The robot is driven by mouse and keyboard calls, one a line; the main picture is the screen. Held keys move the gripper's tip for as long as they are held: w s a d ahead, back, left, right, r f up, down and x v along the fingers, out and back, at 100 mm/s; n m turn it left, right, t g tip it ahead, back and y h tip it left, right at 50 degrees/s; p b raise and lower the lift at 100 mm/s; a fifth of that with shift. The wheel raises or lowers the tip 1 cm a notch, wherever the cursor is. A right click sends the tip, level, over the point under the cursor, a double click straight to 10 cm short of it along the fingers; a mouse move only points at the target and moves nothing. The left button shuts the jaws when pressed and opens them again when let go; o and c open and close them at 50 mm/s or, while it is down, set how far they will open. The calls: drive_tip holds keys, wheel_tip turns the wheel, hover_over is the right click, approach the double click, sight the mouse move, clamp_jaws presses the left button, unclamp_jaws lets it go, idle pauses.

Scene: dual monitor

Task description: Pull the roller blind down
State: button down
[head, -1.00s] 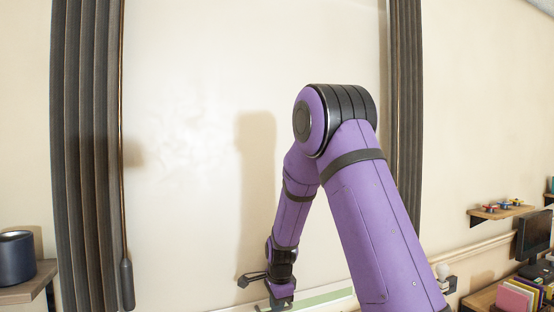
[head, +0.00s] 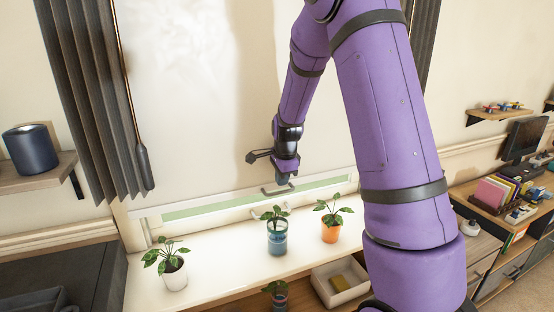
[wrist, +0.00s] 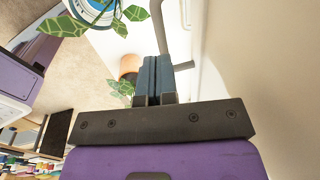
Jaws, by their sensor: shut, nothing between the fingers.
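The pale beige roller blind (head: 200,110) covers nearly all of the window in the head view. Below it a narrow green strip (head: 240,202) shows above the sill. A grey bar handle (head: 268,192) is at the blind's lower part, just under my gripper (head: 282,182). In the wrist view the handle (wrist: 160,32) bends beside the fingertips of my gripper (wrist: 153,62). The fingers are together and empty, pointing down. I cannot tell whether they touch the handle.
The white sill holds potted plants in white (head: 174,274), blue (head: 277,240) and orange (head: 331,230) pots below my gripper. A dark pleated curtain (head: 90,90) and a hanging wand (head: 143,165) are at the left. A shelf with a dark cup (head: 30,150) stands further left.

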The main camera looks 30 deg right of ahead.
drive_tip(key=s+a+r+n, duration=0.2)
drive_tip(key=s+r, duration=0.2)
drive_tip(key=r, duration=0.4)
drive_tip(key=s+a+r+n, duration=0.3)
drive_tip(key=s+r, duration=0.1)
drive_tip(key=r, duration=0.5)
drive_tip(key=s+a+r+n+t, duration=0.1)
drive_tip(key=s+a+r+n, duration=0.1)
drive_tip(key=s+a+n, duration=0.2)
drive_tip(key=s+a+r+n+t, duration=0.2)
drive_tip(key=s+a+n, duration=0.3)
drive_tip(key=s+n, duration=0.6)
drive_tip(key=s+r, duration=0.1)
drive_tip(key=s, duration=0.7)
drive_tip(key=shift+s, duration=0.3)
drive_tip(key=shift+w+a, duration=0.1)
